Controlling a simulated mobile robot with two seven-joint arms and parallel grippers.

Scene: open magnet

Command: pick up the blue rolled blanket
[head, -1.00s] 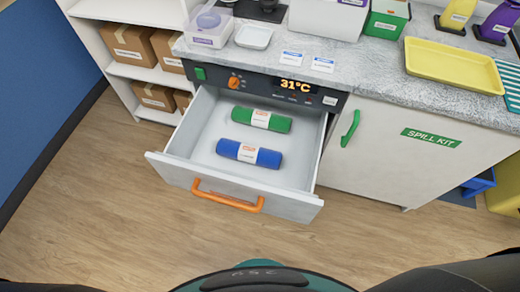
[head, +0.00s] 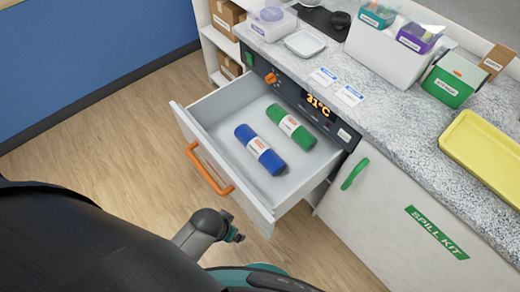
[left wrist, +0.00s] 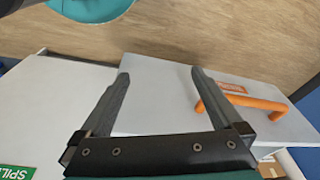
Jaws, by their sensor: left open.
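The blankets do not show in that view. My right gripper is out of view.
The grey counter (head: 385,120) above the drawer holds a yellow tray (head: 485,150), a green box (head: 452,80) and a white bin. A cabinet door with a green handle (head: 354,173) is right of the drawer. Open wood floor lies left of the drawer.

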